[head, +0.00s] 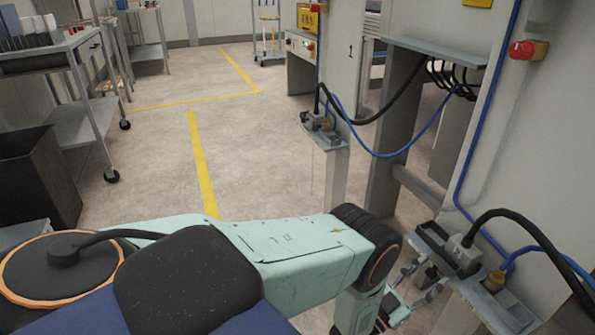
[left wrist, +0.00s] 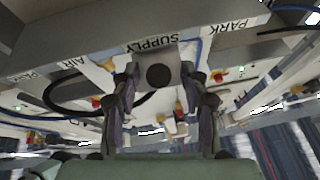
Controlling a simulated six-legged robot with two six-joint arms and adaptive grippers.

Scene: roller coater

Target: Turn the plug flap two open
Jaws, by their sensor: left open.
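My left gripper (head: 428,285) is at the lower right of the head view, beside the near connector shelf (head: 522,318). Its fingers are apart and hold nothing. In the left wrist view the gripper (left wrist: 160,88) frames a grey block with a dark round face (left wrist: 159,75), just under an upside-down SUPPLY label (left wrist: 152,44). I cannot tell whether this is plug flap two, or whether the fingers touch it. In the head view a grey plug with a black cable (head: 463,252) and a brass connector with a blue hose (head: 494,281) are on the shelf. My right gripper is out of view.
A second connector shelf (head: 325,130) stands farther back on a post. Black and blue cables hang between the machine panels. A red button (head: 527,50) is on the near panel. A cart (head: 92,115) and dark bin (head: 38,175) are left. The central floor is clear.

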